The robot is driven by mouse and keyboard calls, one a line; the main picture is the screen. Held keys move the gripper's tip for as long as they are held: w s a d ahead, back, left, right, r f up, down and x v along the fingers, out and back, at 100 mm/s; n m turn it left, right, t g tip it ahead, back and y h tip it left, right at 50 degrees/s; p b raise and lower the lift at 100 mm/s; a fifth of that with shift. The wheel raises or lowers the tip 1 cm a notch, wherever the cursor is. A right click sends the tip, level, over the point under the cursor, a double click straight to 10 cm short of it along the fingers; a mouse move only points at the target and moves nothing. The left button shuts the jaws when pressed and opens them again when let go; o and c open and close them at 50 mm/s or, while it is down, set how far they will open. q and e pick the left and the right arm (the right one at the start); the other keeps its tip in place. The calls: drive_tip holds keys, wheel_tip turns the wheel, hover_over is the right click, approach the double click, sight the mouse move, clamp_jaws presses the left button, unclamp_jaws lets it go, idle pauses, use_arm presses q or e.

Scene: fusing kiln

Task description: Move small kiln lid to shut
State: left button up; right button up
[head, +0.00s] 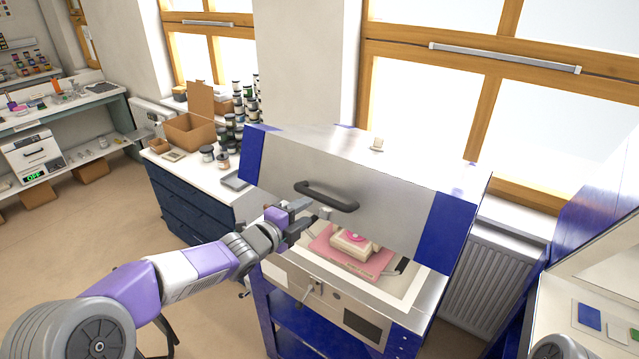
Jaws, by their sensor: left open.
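The small kiln has a blue and steel lid (390,185), raised and tilted, so the kiln is open at the front. A dark bar handle (327,196) is on the lid's front face. Below the lid is the kiln body (315,290) on a blue stand. Inside lies a pink slab (325,250) with a cream block and a pink disc on it. My left gripper (318,222) is open, just below the handle and in front of the opening. It does not hold the handle; whether it touches the lid is unclear. My right gripper is out of view.
A counter with dark blue drawers (185,205), a cardboard box (190,130) and several jars stands behind left. A radiator (490,270) is right of the kiln. A worktop with coloured tiles (588,316) is at far right. The floor at left is clear.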

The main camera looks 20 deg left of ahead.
sight(318, 200)
use_arm(q)
drive_tip(key=shift+m, duration=0.3)
drive_tip(key=x, duration=0.2)
drive_tip(key=r+x, duration=0.1)
drive_tip(key=x, duration=0.4)
drive_tip(key=shift+w+r, duration=0.2)
drive_tip(key=shift+w, duration=0.15)
clamp_jaws()
